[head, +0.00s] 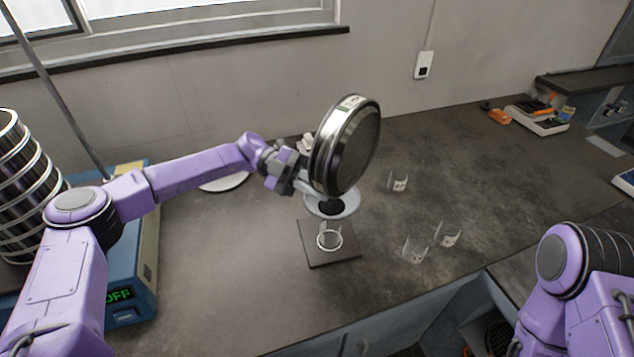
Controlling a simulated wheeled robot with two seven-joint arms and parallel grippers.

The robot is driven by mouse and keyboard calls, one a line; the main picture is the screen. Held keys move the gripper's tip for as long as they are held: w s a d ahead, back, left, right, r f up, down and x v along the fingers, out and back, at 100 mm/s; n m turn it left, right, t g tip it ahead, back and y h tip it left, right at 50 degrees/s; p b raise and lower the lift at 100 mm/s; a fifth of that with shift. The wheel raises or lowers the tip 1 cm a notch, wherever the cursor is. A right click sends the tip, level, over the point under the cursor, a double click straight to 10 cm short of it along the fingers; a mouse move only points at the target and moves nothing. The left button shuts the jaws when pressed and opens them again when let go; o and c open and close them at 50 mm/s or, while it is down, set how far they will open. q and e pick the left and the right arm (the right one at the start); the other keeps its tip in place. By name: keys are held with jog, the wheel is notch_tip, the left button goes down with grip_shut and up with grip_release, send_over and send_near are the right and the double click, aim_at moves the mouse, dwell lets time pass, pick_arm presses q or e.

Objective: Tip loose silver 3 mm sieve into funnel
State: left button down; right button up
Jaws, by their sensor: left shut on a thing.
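The silver sieve (345,146) is tilted steeply, nearly on edge, with its dark mesh face turned to the right. My left gripper (298,178) is shut on its lower left rim and holds it in the air. The funnel (347,203) is a pale cone with a dark centre, directly below the sieve; the sieve hides its back part. A clear ring-like vessel (329,238) stands under the funnel on a dark square base (318,254). Only part of my right arm shows at the lower right; its gripper is out of view.
Several clear beakers (414,250) with pale labels stand to the right of the funnel. A sieve stack (22,190) stands on a blue shaker (132,290) reading OFF at the left. A white plate (222,183) lies behind my left arm. The right counter is mostly clear.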

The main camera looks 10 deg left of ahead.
aim_at(331, 192)
pick_arm(q)
jog(key=y+p, duration=0.1)
jog(key=p, duration=0.1)
jog(key=r+y+p, duration=0.1)
jog(key=p, duration=0.1)
jog(key=d+r+t+y+p, duration=0.1)
jog(key=shift+s+p, duration=0.3)
jog(key=shift+p, duration=0.1)
jog(key=shift+f+y, duration=0.15)
jog(key=shift+y, duration=0.25)
jog(key=shift+f+t, duration=0.2)
jog(key=shift+t, duration=0.1)
jog(key=shift+d+r+y+p, duration=0.1)
jog(key=shift+r+y+p, duration=0.4)
jog(key=shift+p, duration=0.6)
jog(key=shift+d+r+t+y, duration=0.15)
jog(key=shift+t+y, duration=0.25)
jog(key=shift+y, duration=0.3)
jog(key=shift+s+d+f+t+y, duration=0.1)
jog(key=shift+f+t+y, duration=0.2)
jog(key=shift+y, duration=0.3)
jog(key=shift+s+d+y, duration=0.2)
jog(key=shift+y, duration=0.2)
jog(key=shift+w, duration=0.15)
